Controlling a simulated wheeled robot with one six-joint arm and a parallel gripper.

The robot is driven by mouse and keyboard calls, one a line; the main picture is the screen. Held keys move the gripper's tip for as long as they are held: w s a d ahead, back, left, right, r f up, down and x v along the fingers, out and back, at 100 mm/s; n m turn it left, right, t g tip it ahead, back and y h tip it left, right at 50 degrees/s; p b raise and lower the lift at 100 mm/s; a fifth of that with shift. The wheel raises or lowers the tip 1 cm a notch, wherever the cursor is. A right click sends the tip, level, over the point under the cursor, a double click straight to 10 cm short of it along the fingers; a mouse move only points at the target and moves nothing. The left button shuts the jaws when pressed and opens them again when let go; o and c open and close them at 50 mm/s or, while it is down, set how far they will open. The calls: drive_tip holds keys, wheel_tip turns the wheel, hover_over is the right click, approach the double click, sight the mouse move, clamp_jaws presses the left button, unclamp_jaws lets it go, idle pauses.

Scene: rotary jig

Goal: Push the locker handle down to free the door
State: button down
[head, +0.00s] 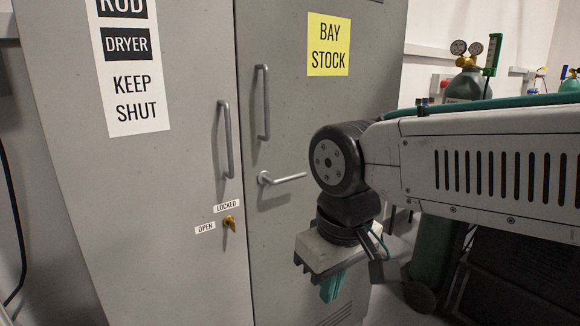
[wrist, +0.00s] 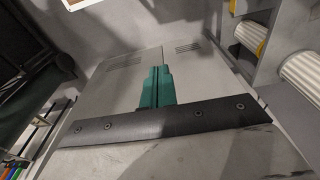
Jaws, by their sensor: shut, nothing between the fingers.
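The grey locker's right door (head: 300,235) carries a yellow BAY STOCK sign and looks closed. Its silver lever handle (head: 285,178) sticks out to the right, about level. My gripper (head: 332,288) is below and right of the lever, apart from it, with its teal fingers pointing down. In the wrist view the fingers (wrist: 156,74) are together with nothing between them. The lever does not show in the wrist view.
The left door (head: 180,200) is marked ROD DRYER, KEEP SHUT. Vertical pull handles (head: 225,140) (head: 263,103) flank the seam. A gas cylinder (head: 466,86) stands at right. White ribbed cylinders (wrist: 300,72) show in the wrist view.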

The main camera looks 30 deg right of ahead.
drive_tip(key=w+d+r+t, duration=0.1)
drive_tip(key=w+d+r, duration=0.2)
drive_tip(key=w+r, duration=0.35)
drive_tip(key=w+d+r+t, duration=0.1)
drive_tip(key=w+d+r, duration=0.15)
drive_tip(key=w, duration=0.65)
drive_tip(key=w+d+r+t, duration=0.1)
drive_tip(key=w+d+r, duration=0.2)
drive_tip(key=w+d, duration=0.4)
drive_tip(key=w+d+r+t, duration=0.2)
drive_tip(key=w+d+r, duration=0.2)
drive_tip(key=w+d, duration=0.2)
drive_tip(key=shift+w+d+r, duration=0.25)
drive_tip(key=shift+w+d, duration=0.1)
drive_tip(key=shift+w, duration=0.75)
drive_tip(key=shift+f, duration=0.1)
hover_over(295, 175)
wheel_tip(295, 175, down, 8)
drive_tip(key=shift+f, duration=0.25)
drive_tip(key=shift+s+f, duration=0.2)
drive_tip(key=shift+f, duration=0.7)
drive_tip(key=shift+s+f, duration=0.2)
drive_tip(key=shift+f, duration=0.7)
drive_tip(key=shift+d, duration=0.1)
